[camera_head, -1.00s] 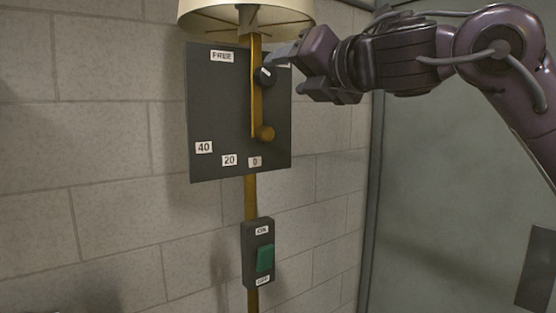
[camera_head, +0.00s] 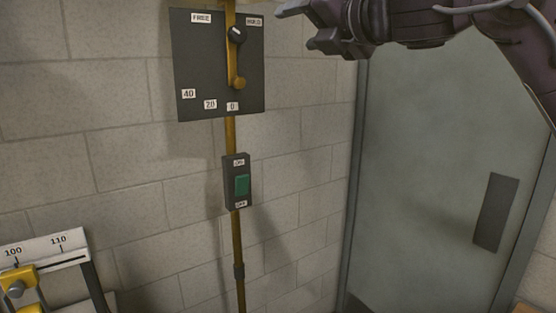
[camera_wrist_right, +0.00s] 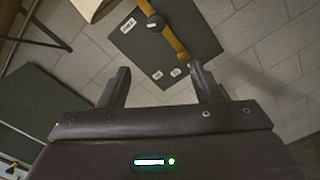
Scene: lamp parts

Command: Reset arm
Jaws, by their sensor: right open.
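My right gripper (camera_head: 295,27) is at the top of the head view, to the right of a dark panel. It is open and empty, apart from the panel and its knob. In the right wrist view its two fingers (camera_wrist_right: 160,85) stand spread with nothing between them. The dark panel (camera_head: 205,65) carries labels FREE, HOLD, 40, 20 and 0, a black knob (camera_head: 236,36) and a brass arm (camera_head: 231,62) hanging down with a round end near 0. The panel also shows in the wrist view (camera_wrist_right: 185,45). My left gripper is not in view.
A switch box (camera_head: 237,182) with a green rocker sits on the brass pole (camera_head: 239,270) below the panel. A scale (camera_head: 45,250) marked 100 and 110, with a yellow clamp (camera_head: 20,285), stands at lower left. A grey door (camera_head: 430,160) is at right.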

